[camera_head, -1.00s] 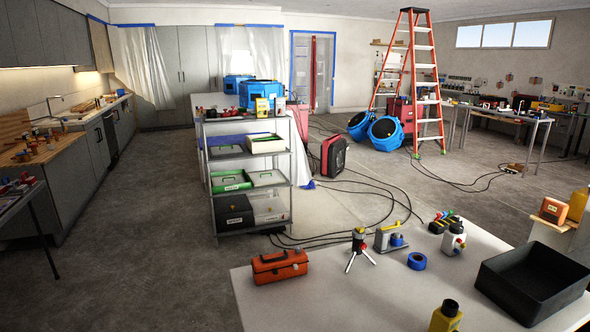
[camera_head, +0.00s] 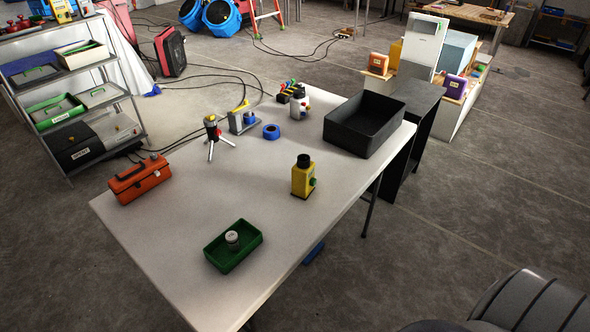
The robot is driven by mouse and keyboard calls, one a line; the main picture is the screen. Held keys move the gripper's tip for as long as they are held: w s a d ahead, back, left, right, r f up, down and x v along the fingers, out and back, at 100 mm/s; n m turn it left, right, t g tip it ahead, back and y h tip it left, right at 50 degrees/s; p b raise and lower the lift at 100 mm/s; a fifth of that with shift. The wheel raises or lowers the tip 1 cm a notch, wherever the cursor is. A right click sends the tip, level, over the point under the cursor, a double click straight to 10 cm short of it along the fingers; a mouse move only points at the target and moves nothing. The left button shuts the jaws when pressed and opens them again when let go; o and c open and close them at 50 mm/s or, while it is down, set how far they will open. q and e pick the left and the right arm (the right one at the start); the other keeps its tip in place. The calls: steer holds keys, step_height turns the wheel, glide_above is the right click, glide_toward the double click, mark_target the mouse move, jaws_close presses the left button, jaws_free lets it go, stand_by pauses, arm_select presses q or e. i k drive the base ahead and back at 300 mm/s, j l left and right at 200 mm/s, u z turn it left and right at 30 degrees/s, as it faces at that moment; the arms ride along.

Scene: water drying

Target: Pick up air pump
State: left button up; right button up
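A white-topped table (camera_head: 180,235) fills the middle of the head view. A small upright yellow unit (camera_head: 303,180) with a black round top and a green spot on its side stands near the table's right edge. It looks like the air pump, but I cannot read a label. A grey device with a yellow top (camera_head: 241,121) stands farther back beside a blue tape roll (camera_head: 271,132). Neither of my grippers is in view. A dark rounded part at the lower right looks like my own arm.
A green tray (camera_head: 222,259) holding a small round metal piece lies at the table's front. A black bin (camera_head: 364,125) sits at the back right, an orange toolbox (camera_head: 139,178) at the left, and a small tripod device (camera_head: 213,133) behind. The table is bare around the yellow unit.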

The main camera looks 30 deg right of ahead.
mark_target(304, 171)
steer(key=i+j+z, duration=0.1)
steer(key=z, duration=0.35)
steer(key=j+z, duration=0.4)
steer(key=i+l, duration=0.1)
